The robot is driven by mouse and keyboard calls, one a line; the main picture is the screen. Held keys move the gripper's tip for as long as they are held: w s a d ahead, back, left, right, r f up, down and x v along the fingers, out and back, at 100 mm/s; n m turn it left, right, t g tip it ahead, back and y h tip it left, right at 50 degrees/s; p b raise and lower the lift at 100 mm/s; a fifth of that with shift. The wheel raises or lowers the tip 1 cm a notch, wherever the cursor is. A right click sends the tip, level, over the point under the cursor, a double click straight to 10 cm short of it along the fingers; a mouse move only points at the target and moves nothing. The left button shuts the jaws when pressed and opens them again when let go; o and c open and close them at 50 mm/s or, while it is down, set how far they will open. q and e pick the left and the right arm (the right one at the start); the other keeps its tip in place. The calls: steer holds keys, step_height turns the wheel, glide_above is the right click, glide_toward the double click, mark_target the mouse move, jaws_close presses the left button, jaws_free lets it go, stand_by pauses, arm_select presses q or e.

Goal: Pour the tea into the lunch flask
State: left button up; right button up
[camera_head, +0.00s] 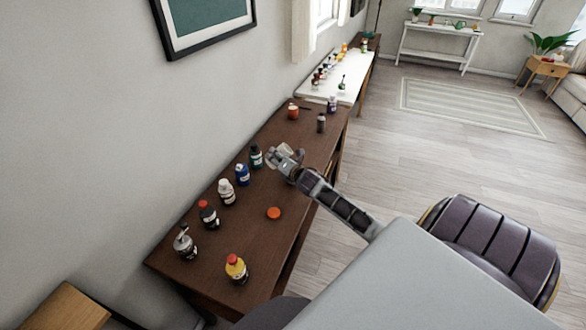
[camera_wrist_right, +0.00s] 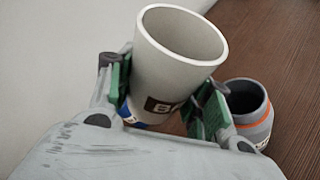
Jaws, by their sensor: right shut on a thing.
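My right gripper (camera_head: 284,158) is over the dark brown table in the head view. In the wrist view its green-padded fingers (camera_wrist_right: 165,98) are shut on a pale grey cup (camera_wrist_right: 178,48) with a dark label. The cup is tilted; its visible inside is pale, and I see no tea in it. An open dark grey container with an orange ring (camera_wrist_right: 250,112), which looks like the lunch flask, stands just right of the cup. Whether they touch is unclear. I cannot tell its contents. My left gripper is not in view.
Several bottles line the table's wall side, including a teal one (camera_head: 256,157) and a blue one (camera_head: 242,175). A yellow bottle (camera_head: 236,269) and an orange disc (camera_head: 274,213) are nearer. A small dark bottle (camera_head: 321,123) and red pot (camera_head: 293,112) stand beyond the gripper.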

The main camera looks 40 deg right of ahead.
steer(key=shift+w+r+m+t, duration=0.15)
steer(key=shift+r+m+t, duration=0.15)
steer(key=shift+r+m, duration=0.25)
steer(key=m+b, duration=0.1)
steer(key=b, duration=0.2)
steer(key=shift+a+f+t+y, duration=0.1)
steer(key=shift+f+t+y, duration=0.1)
steer(key=shift+t+y, duration=0.15)
steer(key=shift+r+m+b, duration=0.3)
steer(key=shift+m, duration=0.15)
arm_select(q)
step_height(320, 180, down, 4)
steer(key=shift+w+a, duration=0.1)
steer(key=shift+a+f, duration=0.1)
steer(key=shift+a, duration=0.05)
arm_select(e)
steer(key=shift+r+t, duration=0.1)
steer(key=shift+t, duration=0.15)
steer(key=shift+r+m+b, duration=0.15)
steer(key=shift+m+b, duration=0.25)
arm_select(q)
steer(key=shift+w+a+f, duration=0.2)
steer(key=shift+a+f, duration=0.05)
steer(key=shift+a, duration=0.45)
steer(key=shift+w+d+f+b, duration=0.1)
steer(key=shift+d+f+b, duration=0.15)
steer(key=shift+b, duration=0.05)
arm_select(e)
steer(key=shift+m+t, duration=0.3)
steer(key=shift+m, duration=0.1)
